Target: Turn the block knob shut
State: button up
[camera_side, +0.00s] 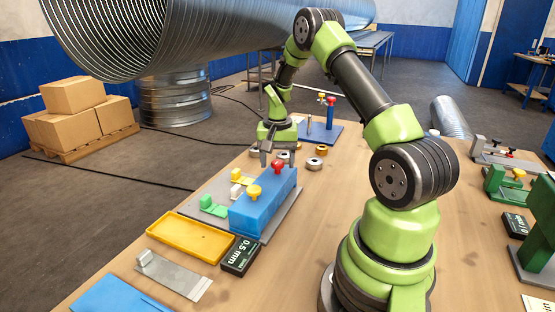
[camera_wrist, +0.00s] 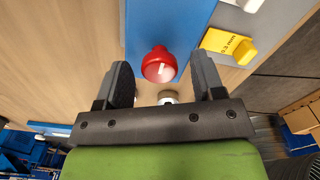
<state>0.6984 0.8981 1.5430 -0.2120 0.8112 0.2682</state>
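A long blue block (camera_side: 262,205) lies on a grey plate on the wooden table. It carries a red knob (camera_side: 277,168) near its far end and a yellow knob (camera_side: 254,192) nearer the front. My gripper (camera_side: 277,161) is over the far end of the block, pointing down at the red knob. In the wrist view, the red knob (camera_wrist: 159,65) with a white mark on top shows between the open fingers of my gripper (camera_wrist: 161,72). Gaps show on both sides, so the fingers appear not to touch it. The blue block (camera_wrist: 170,22) runs up behind it.
Yellow and green fixtures (camera_side: 213,206) stand on the grey plate (camera_side: 284,215) left of the block. A yellow tray (camera_side: 190,237) and a black 0.5 mm gauge box (camera_side: 241,257) lie in front. Metal rings (camera_side: 314,164) and a blue stand (camera_side: 320,133) lie beyond.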

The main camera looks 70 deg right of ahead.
aim_at(278, 162)
notch_tip(278, 162, up, 10)
dwell(0.6)
jog(key=a+r+n+t, duration=0.2)
jog(key=a+r+n, duration=0.1)
jog(key=a+r, duration=0.5)
jog(key=s+a+r+n+t+y, duration=0.1)
jog(key=s+a+r+n+t, duration=0.1)
jog(key=s+a, duration=0.5)
jog(key=s+a+r+n+t+y, duration=0.1)
jog(key=s+a+r+n+t, duration=0.1)
jog(key=s+a, duration=0.4)
jog(key=a+n+t, duration=0.1)
jog(key=a+n, duration=0.1)
jog(key=a, duration=0.3)
jog(key=shift+s+a+r+n, duration=0.2)
jog(key=shift+s+r+n, duration=0.05)
jog(key=shift+s+n, duration=0.1)
jog(key=shift+c, duration=0.2)
